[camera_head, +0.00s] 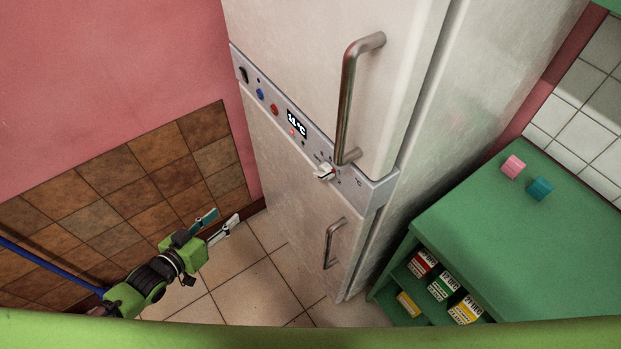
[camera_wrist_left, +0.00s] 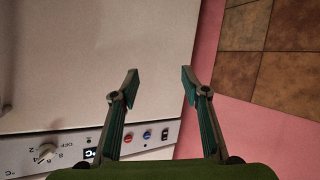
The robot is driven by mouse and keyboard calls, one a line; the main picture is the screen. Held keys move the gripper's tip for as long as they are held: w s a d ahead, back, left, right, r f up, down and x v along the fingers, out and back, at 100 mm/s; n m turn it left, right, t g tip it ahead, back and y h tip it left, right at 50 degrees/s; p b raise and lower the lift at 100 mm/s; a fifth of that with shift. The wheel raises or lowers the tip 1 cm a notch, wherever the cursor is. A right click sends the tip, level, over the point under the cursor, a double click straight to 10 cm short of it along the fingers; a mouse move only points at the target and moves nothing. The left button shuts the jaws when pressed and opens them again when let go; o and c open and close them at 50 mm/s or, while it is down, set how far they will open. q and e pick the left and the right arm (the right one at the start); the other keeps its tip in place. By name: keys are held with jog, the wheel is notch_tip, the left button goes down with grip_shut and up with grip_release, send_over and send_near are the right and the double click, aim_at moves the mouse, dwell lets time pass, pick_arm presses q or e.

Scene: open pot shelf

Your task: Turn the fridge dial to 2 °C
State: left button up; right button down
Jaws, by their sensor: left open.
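The white fridge (camera_head: 292,50) carries a grey control panel across its front. The dial (camera_head: 324,171) is a pale knob near the panel's right end, under the upper door handle. In the left wrist view the dial (camera_wrist_left: 46,153) is at lower left, with OFF and numbers around it. Its exact setting is too small to tell. A black display (camera_head: 296,123) shows a °C reading, hard to read. My left gripper (camera_head: 219,222) is open and empty, left of the fridge and well apart from the dial. In the left wrist view its fingers (camera_wrist_left: 160,76) are spread. My right gripper is not in view.
The upper handle (camera_head: 350,95) sticks out just above the dial; a lower handle (camera_head: 332,243) is below. Blue (camera_head: 260,92) and red (camera_head: 274,110) buttons sit left of the display. A green shelf unit (camera_head: 530,240) with small boxes and two cubes stands at right.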

pick_arm(q)
jog(key=s+d+r+h+b, duration=0.2)
jog(key=d+r+h, duration=0.2)
jog(key=d+r, duration=0.5)
jog(key=g+h+b, duration=0.1)
jog(key=h+b, duration=0.1)
jog(key=h, duration=0.3)
send_near(318, 178)
jog(key=p+x, duration=0.2)
jog(key=x, duration=0.6)
jog(key=shift+w+d, duration=0.25)
jog(key=shift+w+d+p, duration=0.3)
jog(key=shift+d, duration=0.15)
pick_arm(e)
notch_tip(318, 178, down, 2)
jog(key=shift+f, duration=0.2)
pick_arm(q)
jog(key=c, duration=1.1)
